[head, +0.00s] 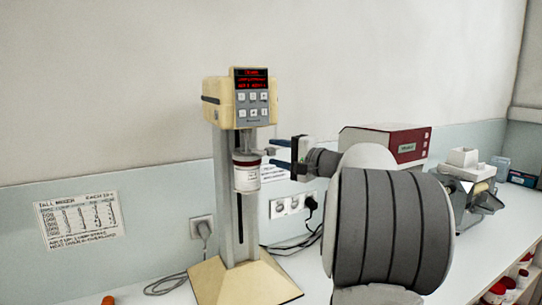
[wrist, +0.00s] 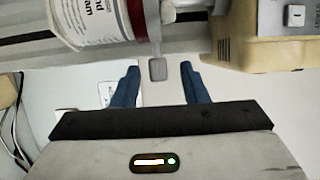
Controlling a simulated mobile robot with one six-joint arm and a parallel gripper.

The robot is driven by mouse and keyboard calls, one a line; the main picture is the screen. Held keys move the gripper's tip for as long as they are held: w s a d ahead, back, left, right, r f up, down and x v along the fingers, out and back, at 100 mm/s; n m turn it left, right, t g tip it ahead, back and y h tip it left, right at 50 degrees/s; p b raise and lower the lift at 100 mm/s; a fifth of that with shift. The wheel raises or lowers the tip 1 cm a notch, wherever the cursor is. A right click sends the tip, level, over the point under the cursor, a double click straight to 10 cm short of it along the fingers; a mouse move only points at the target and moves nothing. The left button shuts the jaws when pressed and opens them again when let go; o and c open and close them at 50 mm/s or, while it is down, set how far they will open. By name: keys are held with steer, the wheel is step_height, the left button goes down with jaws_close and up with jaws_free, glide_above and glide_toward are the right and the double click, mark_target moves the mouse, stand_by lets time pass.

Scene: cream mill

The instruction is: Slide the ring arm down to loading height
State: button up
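The mill (head: 238,105) is a cream unit with a lit red display on a grey column (head: 228,200) and a cream base (head: 245,283). A white jar (head: 246,178) with a red band sits upright in the ring arm, high on the column just below the head. The ring arm's small grey tab (wrist: 157,68) points toward my gripper in the wrist view. My gripper (head: 271,152) is open, to the right of the jar. In the wrist view its blue fingers (wrist: 158,72) stand either side of the tab's end, with gaps on both sides.
A wall chart (head: 80,218) hangs at the left. Sockets with plugs and cables (head: 292,205) are on the wall behind. A red and white box (head: 390,143) and a grey machine (head: 468,180) stand at the right. An orange object (head: 108,300) shows at the bottom edge.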

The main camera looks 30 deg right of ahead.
steer(key=b+v, duration=0.1)
steer(key=v, duration=0.4)
steer(key=shift+f, duration=0.15)
stand_by(0.4)
